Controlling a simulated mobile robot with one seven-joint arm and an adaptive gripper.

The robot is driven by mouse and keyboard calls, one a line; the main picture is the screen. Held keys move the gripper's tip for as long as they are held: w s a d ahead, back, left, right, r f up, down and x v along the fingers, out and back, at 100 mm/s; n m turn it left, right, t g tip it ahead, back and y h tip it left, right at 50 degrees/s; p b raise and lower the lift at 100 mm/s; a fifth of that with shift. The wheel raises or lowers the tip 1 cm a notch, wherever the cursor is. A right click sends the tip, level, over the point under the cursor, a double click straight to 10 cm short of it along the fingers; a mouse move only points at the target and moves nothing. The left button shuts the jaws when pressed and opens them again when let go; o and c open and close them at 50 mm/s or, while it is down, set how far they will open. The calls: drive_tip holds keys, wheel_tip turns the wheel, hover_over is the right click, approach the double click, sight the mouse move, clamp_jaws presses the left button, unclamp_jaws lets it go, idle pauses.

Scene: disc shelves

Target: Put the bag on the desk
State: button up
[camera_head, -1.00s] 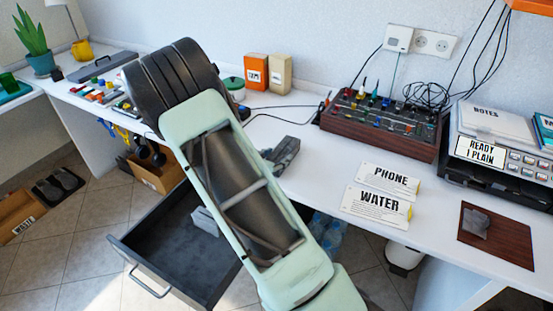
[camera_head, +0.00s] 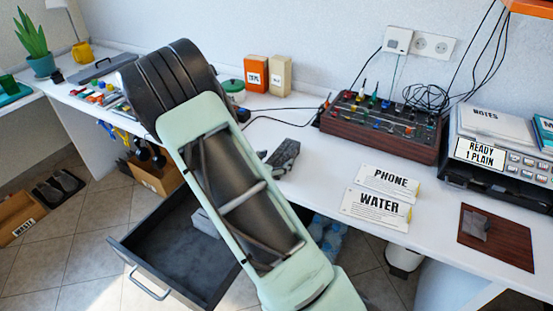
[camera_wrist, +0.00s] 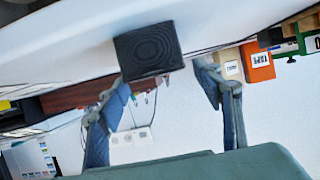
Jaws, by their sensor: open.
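The white desk (camera_head: 300,190) runs along the wall. A small grey crumpled pouch (camera_head: 475,226) lies on a brown mat at the desk's right; it may be the bag, but I cannot tell for sure. My gripper (camera_head: 284,157) shows past my arm over the middle of the desk, well left of the pouch. In the wrist view, which is upside down, my gripper's (camera_wrist: 168,100) two fingers stand wide apart with nothing held between them. A dark square block (camera_wrist: 148,50) appears beyond them near the desk surface. My arm hides part of the desk.
An open dark drawer (camera_head: 165,250) juts out below the desk. The PHONE card (camera_head: 388,181) and WATER card (camera_head: 376,209) lie right of my arm. A brown control box (camera_head: 380,128) stands behind them. Orange (camera_head: 257,73) and beige (camera_head: 280,75) boxes stand near the wall.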

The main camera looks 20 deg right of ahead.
drive_tip(key=p+v, duration=0.1)
drive_tip(key=v, duration=1)
drive_tip(key=shift+p, duration=0.3)
